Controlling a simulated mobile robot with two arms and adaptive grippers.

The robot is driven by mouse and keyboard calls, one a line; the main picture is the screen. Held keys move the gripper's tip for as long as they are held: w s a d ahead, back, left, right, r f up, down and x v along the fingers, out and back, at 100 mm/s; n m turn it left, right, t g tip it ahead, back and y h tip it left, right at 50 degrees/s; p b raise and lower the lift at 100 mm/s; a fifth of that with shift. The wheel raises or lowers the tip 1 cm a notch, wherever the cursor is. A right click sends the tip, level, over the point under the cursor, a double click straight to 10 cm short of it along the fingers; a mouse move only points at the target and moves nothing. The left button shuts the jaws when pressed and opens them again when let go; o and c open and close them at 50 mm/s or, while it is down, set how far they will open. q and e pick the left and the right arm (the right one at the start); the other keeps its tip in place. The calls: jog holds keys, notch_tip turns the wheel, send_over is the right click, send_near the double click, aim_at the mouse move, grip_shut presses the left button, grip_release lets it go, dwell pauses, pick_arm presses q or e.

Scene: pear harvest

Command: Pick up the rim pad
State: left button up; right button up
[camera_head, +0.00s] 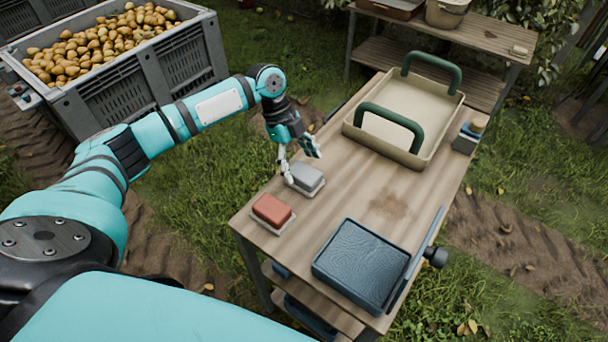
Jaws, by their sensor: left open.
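Two small pads lie on the wooden table's left side: a grey pad (305,175) and a red pad (271,209), each on a pale base. I cannot tell from their looks which one is the rim pad. My left gripper (301,165) is open, its fingers pointing down at the grey pad's far left edge. One finger is close beside the pad, and I cannot tell whether it touches. The red pad is nearer me, apart from the gripper. My right gripper is not in view.
A beige tray (450,111) with green handles stands at the table's far end. A dark blue textured block (360,262) lies at the near right, beside a metal bar. A grey crate (130,95) of pears stands at the back left. The table's middle (350,185) is clear.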

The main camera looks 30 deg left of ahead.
aim_at(304, 172)
pick_arm(q)
jog(key=x, duration=0.2)
jog(key=shift+d+f, duration=0.3)
jog(key=shift+f, duration=0.3)
jog(key=c, duration=1.2)
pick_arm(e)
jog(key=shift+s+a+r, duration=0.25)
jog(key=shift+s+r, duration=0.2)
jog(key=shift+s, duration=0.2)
pick_arm(q)
jog(key=shift+r, duration=0.1)
notch_tip(304, 172, up, 10)
jog(key=shift+f+b, duration=0.1)
jog(key=shift+b, duration=0.5)
jog(key=shift+c, duration=1)
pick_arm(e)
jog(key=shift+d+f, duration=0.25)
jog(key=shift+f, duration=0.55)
